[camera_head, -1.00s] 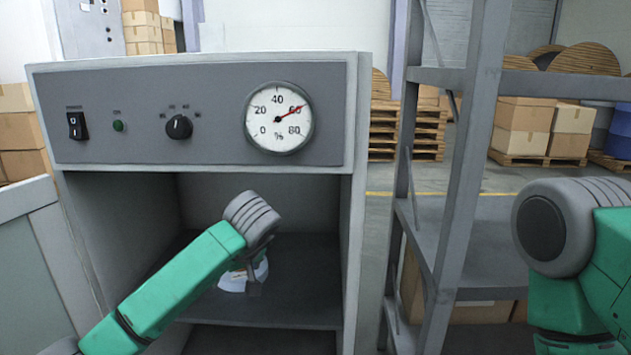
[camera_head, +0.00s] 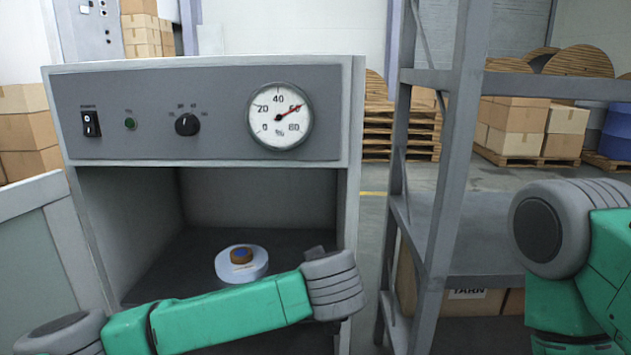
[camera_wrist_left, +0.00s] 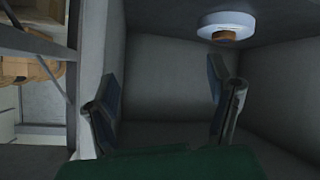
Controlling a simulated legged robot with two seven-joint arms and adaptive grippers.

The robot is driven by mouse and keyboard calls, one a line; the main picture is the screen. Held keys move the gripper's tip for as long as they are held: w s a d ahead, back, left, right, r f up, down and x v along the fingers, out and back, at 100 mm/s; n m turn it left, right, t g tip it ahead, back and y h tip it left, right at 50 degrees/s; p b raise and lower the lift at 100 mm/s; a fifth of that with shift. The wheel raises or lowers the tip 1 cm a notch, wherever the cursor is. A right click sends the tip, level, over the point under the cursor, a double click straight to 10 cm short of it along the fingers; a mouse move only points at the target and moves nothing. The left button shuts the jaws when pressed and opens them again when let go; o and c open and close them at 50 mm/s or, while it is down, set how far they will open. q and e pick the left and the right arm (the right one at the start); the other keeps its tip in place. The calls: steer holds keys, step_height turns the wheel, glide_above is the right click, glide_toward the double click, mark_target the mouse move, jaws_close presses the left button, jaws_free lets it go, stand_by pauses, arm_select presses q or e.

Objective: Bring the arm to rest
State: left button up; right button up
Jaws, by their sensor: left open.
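My left arm (camera_head: 235,314) crosses the front of the open cabinet (camera_head: 353,200) in the head view, and its gripper is hidden there behind the wrist. In the left wrist view my left gripper (camera_wrist_left: 165,100) has its two fingers spread, with nothing between them. A white-blue round spool (camera_head: 232,267) with a brown and blue centre stands on the cabinet's dark shelf, behind my forearm. It also shows in the left wrist view (camera_wrist_left: 226,23), apart from the fingers. My right arm (camera_head: 580,255) is at the right edge of the head view; its gripper is out of view.
The cabinet's panel holds a switch (camera_head: 91,123), a green light (camera_head: 130,124), a knob (camera_head: 187,124) and a dial gauge (camera_head: 280,116) reading about 60. A grey metal rack (camera_head: 455,150) stands close on the right. Pallets (camera_head: 400,130) and boxes (camera_head: 520,128) are farther back.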

arm_select(q)
steer(key=s+d+f+m+h, duration=0.5)
steer(key=s+d+f+h, duration=0.1)
steer(key=s+d, duration=0.55)
steer(key=s+a+f+m+g+h, duration=0.1)
steer(key=s+a+f+m+g, duration=0.2)
steer(key=s+f, duration=0.5)
steer(key=s+a+f+m+g+h, duration=0.1)
steer(key=s+a+f+g, duration=0.1)
steer(key=s+a+f, duration=0.5)
steer(key=s+a+f+n+g+y, duration=0.15)
steer(key=s+a, duration=0.35)
steer(key=a, duration=0.5)
steer(key=s+a+f+n+g+y, duration=0.1)
steer(key=s+a+f+g+y, duration=0.2)
steer(key=a, duration=0.7)
steer(key=s+a+f+n+g+y, duration=0.1)
steer(key=s+a+g+y, duration=0.1)
steer(key=s+a, duration=0.55)
step_height(320, 180, up, 13)
steer(key=w+a+p, duration=0.1)
steer(key=a+p, duration=0.1)
steer(key=p, duration=1.1)
steer(key=shift+w+a, duration=0.15)
steer(key=shift+w, duration=0.15)
steer(key=shift+f+t, duration=0.15)
steer(key=shift+t, duration=0.1)
